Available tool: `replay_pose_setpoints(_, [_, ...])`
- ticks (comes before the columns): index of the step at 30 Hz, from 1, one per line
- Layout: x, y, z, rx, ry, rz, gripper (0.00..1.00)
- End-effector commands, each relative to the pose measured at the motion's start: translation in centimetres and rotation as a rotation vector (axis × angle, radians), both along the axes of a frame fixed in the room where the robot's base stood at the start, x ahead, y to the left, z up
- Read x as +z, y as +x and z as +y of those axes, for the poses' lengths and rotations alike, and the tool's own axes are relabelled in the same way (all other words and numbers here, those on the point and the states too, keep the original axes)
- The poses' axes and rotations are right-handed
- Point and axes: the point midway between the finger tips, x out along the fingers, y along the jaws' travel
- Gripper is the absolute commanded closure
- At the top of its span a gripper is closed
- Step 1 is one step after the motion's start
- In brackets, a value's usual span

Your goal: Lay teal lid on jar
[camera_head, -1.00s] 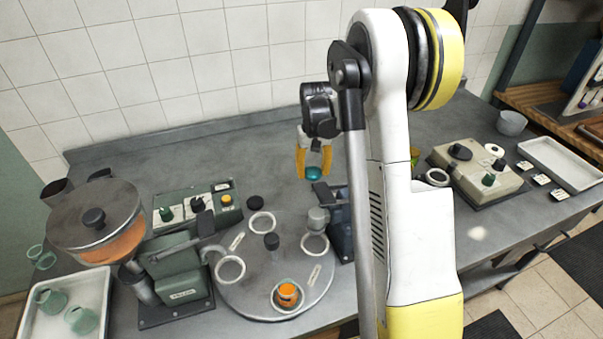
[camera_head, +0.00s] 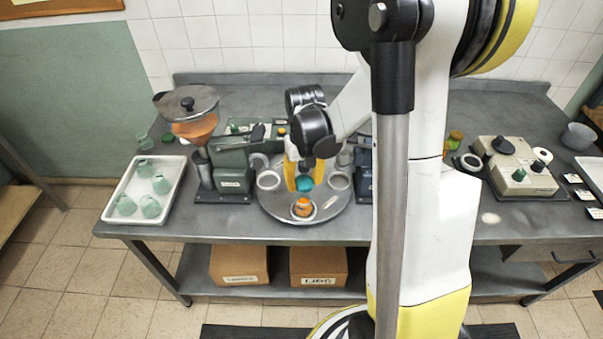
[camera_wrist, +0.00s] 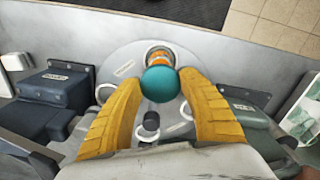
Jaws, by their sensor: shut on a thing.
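My gripper (camera_head: 305,178) has yellow fingers and is shut on the round teal lid (camera_head: 304,184), held in the air above the grey turntable (camera_head: 285,208). In the wrist view the teal lid (camera_wrist: 160,84) sits between the two yellow fingertips. A jar with orange contents (camera_head: 303,207) stands in a ring at the turntable's front edge, just below the lid in the head view. In the wrist view the jar (camera_wrist: 160,56) is beyond the lid, which hides part of it. The lid and the jar look apart.
A green filling machine with a hopper (camera_head: 190,105) stands left of the turntable. A white tray (camera_head: 121,192) with several green jars is further left. Empty rings (camera_head: 268,180) sit on the turntable. Boxes (camera_head: 318,266) lie on the shelf below. A control box (camera_head: 516,172) is at right.

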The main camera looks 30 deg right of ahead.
Motion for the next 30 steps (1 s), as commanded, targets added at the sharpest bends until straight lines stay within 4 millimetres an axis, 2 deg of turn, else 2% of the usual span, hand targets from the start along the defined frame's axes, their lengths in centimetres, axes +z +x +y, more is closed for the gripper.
replay_pose_setpoints(8, [-1.3,-0.1,0.0,0.0,0.0,0.0,0.65])
replay_pose_setpoints(21, [-5.4,-0.1,0.0,-0.001,0.0,0.0,0.65])
replay_pose_setpoints(30, [-5.7,-0.1,0.0,-0.001,0.0,0.0,0.65])
